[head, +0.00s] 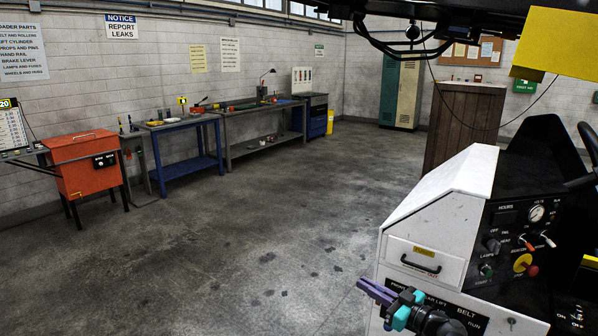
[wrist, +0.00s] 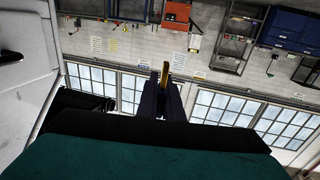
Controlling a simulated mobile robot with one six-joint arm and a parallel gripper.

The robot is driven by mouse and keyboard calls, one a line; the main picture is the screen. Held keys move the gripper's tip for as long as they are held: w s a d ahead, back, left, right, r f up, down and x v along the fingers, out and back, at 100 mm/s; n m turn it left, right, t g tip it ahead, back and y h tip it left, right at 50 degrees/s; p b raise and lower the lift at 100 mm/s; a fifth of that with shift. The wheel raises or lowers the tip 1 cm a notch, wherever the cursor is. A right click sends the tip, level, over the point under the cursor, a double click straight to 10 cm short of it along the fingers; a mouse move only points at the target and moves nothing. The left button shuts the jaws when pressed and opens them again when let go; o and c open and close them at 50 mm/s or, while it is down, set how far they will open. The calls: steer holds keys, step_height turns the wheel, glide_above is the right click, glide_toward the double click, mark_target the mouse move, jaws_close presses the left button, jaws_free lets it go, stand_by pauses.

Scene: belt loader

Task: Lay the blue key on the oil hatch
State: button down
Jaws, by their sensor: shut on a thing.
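My gripper (head: 376,291) is in front of the white loader body at the bottom of the head view, its purple fingers pointing left. In the wrist view the dark fingers (wrist: 162,97) are shut on a narrow yellow thing (wrist: 165,74), which sticks out past their tips. I see no blue on it, and I cannot tell whether it is the key. No blue key stands out elsewhere. I cannot pick out the oil hatch; the loader's white housing (head: 447,178) shows a sloped top and a front panel with a black handle (head: 421,264).
The loader's control panel (head: 522,240) with knobs and levers is at the right. A blue workbench (head: 187,168), a longer grey bench (head: 262,146) and an orange cabinet (head: 88,168) line the far wall. The floor between is clear.

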steer(key=s+a+n+g+y, duration=0.1)
steer(key=s+a+f+n+g+y, duration=0.1)
steer(key=s+a, duration=0.1)
steer(key=shift+s+f+g+y, duration=0.15)
steer(key=shift+s+g+y, duration=0.15)
steer(key=shift+g, duration=0.1)
steer(key=shift+w+d, duration=0.1)
steer(key=shift+d, duration=0.05)
stand_by(0.4)
